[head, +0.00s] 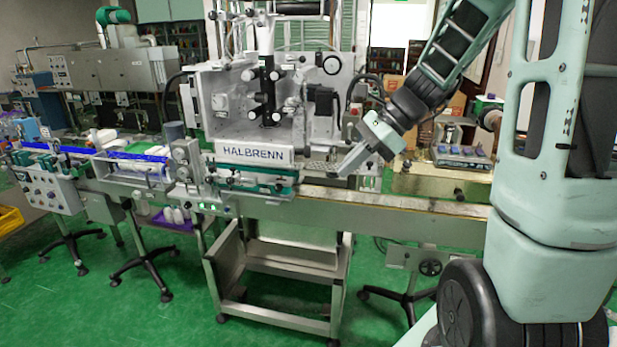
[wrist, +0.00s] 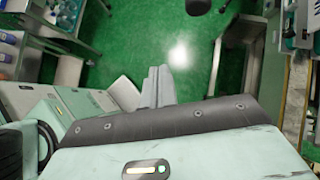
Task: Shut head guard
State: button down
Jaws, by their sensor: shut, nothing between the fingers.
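The sleeve applicator, marked HALBRENN (head: 256,151), stands over the conveyor in the middle of the head view. Its grey head (head: 268,95) shows rollers, knobs and a dark central column. I cannot clearly make out the head guard or how far it is open. My gripper (head: 346,170) is just right of the name plate, low over the conveyor and tilted down to the left. Its fingers are shut and empty; they also show together in the wrist view (wrist: 157,86), above the green floor. I cannot tell whether they touch the machine.
The conveyor (head: 420,204) runs left and right below the head. Green floor is open in front.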

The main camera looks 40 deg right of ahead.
jog(key=d+r+m+t, duration=0.1)
jog(key=d+m, duration=0.1)
jog(key=d, duration=0.1)
jog(key=p, duration=0.2)
send_near(295, 194)
notch_tip(295, 194, down, 4)
jog(key=w+a, duration=0.1)
jog(key=w+a+p, duration=0.1)
jog(key=a, duration=0.1)
jog(key=shift+w+a, duration=0.2)
jog(key=shift+f, duration=0.1)
